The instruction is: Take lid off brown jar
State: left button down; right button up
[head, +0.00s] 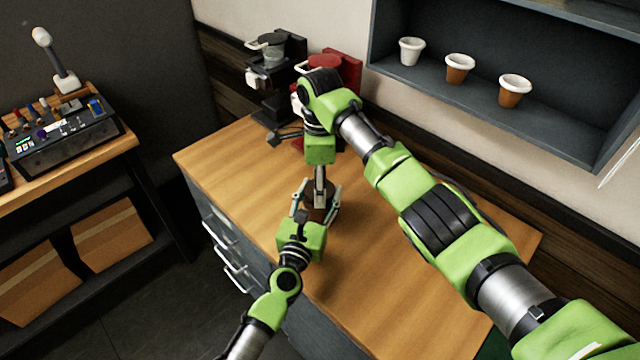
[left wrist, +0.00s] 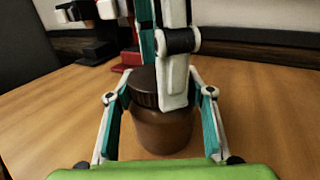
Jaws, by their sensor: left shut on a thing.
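The brown jar (left wrist: 162,132) stands upright on the wooden counter, with its dark ribbed lid (left wrist: 143,86) on top. My left gripper (head: 316,200) has one finger on each side of the jar body and is shut on it. My right gripper (head: 320,188) comes down from above onto the jar. In the left wrist view one pale fingertip of the right gripper (left wrist: 172,88) lies across the near side of the lid. The far side of the lid is hidden, so I cannot tell whether the right fingers grip it. In the head view the arms mostly cover the jar.
A black brewer (head: 272,75) and a red brewer (head: 345,72), partly behind my right arm, stand at the back of the counter (head: 225,160). A wall shelf (head: 475,35) holds white and brown cups. A side table with a control panel (head: 70,130) is at left. The counter's front is clear.

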jog(key=shift+n, duration=1.7)
jog(key=shift+a, duration=0.1)
jog(key=o, duration=1.2)
jog(key=shift+r, duration=2.3)
pick_arm(q)
jog(key=c, duration=0.9)
grip_release()
jog(key=shift+s, duration=0.1)
